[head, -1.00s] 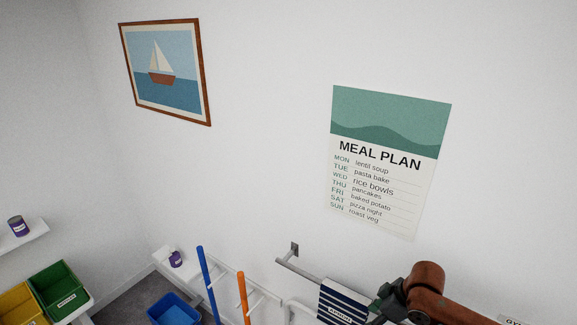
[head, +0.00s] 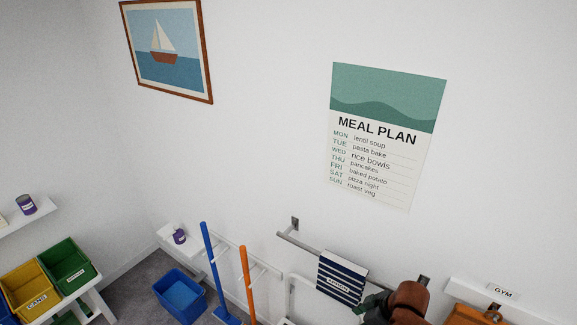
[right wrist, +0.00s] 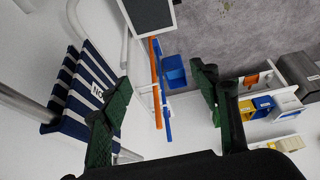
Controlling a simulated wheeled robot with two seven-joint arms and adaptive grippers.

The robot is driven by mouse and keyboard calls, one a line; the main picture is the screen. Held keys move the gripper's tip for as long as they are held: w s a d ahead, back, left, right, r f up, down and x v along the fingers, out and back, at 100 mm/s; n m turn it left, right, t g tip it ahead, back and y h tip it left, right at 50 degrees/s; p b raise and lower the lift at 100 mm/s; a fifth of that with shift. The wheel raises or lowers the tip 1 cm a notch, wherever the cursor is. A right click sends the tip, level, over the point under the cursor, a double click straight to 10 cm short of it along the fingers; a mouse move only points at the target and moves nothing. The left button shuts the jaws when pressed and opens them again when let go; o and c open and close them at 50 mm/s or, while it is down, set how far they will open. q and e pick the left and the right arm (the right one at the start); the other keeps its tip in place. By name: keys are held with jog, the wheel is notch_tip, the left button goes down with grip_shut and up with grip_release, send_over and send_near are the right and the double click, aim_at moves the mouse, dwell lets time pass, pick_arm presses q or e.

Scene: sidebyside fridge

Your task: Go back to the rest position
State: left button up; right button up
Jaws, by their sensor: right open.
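My right gripper (right wrist: 163,76) is open in the right wrist view, with a dark green finger on each side and nothing between them. In the head view part of it (head: 373,304) shows at the bottom edge, in front of the wall and next to the striped towel (head: 341,278). The towel hangs on a wall rail (head: 303,243); it also shows in the right wrist view (right wrist: 82,88), beside the left-hand finger. I cannot tell whether they touch. My left gripper is in neither view.
Blue (head: 213,265) and orange (head: 247,275) poles stand by the wall, near a blue bin (head: 180,291). Yellow (head: 27,287) and green (head: 66,262) crates sit at the left. A shelf (head: 480,291) with a GYM label is at the right. Grey floor shows between.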

jog(key=s+d+f+m+h, duration=0.3)
jog(key=s+d+f+m, duration=0.4)
jog(key=s, duration=0.5)
jog(key=s+d+f+m+h, duration=0.2)
jog(key=s+d+f+m, duration=0.2)
jog(key=s+d+f, duration=0.65)
jog(key=s+a+f+b, duration=0.2)
jog(key=f+b, duration=0.3)
jog(key=f, duration=1.3)
jog(key=s+a+f+b, duration=0.15)
jog(key=f+b, duration=0.35)
jog(key=f, duration=1.4)
pick_arm(q)
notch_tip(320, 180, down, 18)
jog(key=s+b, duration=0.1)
jog(key=b, duration=0.7)
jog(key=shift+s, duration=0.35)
pick_arm(e)
jog(key=s+f+g, duration=0.1)
jog(key=s+f, duration=0.8)
jog(key=f, duration=0.3)
jog(key=s+f+n+g, duration=0.1)
jog(key=s+f, duration=0.9)
jog(key=f, duration=0.2)
jog(key=shift+s+f, duration=0.2)
jog(key=shift+f, duration=0.15)
